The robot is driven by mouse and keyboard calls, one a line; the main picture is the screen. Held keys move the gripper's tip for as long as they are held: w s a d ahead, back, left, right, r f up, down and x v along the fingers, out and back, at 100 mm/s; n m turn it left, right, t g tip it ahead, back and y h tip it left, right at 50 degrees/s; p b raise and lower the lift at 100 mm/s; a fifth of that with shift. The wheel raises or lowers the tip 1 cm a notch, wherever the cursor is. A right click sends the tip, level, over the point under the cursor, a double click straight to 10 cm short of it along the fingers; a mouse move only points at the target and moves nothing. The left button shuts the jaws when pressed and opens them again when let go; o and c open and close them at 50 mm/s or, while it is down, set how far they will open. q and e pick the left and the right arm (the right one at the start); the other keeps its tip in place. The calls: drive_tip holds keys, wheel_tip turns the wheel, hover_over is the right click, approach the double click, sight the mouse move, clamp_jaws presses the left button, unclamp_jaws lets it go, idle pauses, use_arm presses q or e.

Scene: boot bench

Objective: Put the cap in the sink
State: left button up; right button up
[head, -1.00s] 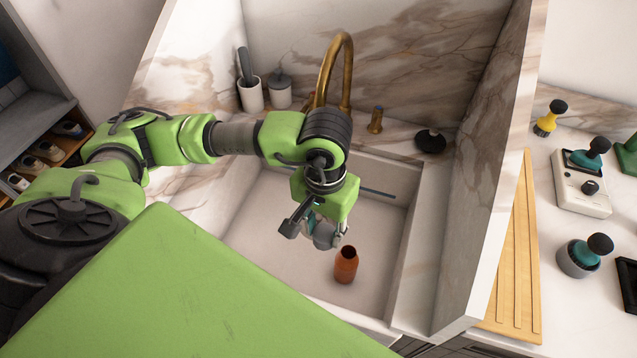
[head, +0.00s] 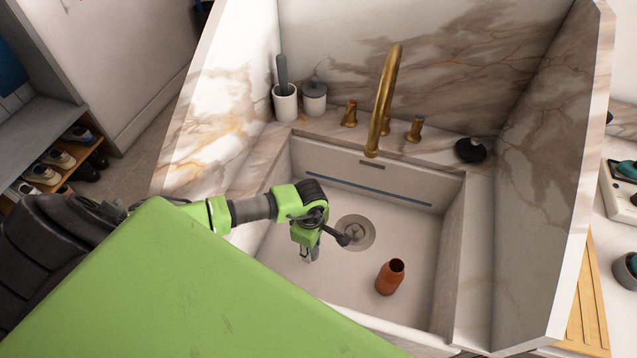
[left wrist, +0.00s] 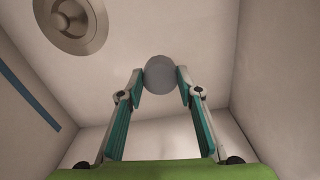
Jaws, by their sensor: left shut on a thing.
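A round grey thing, which I take to be the cap (left wrist: 160,74), is between the fingertips of my left gripper (left wrist: 161,86) in the left wrist view. The gripper is shut on it. In the head view my left gripper (head: 308,252) points down inside the white sink (head: 425,225), left of the drain. The cap cannot be made out clearly there. The sink floor and drain also show in the left wrist view; whether the cap touches the floor I cannot tell. My right gripper is not in view.
A brass faucet (head: 385,100) rises at the back. A black round object (head: 470,150) sits on the rear right ledge. The sink floor's right side is free.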

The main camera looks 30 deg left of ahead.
sight(312, 263)
use_arm(q)
wheel_tip(312, 263, down, 4)
drive_tip(key=shift+r+b, duration=0.25)
drive_tip(key=shift+b, duration=0.6)
wheel_tip(312, 263, down, 4)
drive_tip(key=b, duration=0.3)
drive_tip(key=shift+r, duration=0.1)
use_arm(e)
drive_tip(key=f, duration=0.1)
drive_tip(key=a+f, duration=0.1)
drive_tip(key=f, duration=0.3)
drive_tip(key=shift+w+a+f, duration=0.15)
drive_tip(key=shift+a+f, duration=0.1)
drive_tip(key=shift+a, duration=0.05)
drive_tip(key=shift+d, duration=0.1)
use_arm(q)
drive_tip(key=o, duration=0.7)
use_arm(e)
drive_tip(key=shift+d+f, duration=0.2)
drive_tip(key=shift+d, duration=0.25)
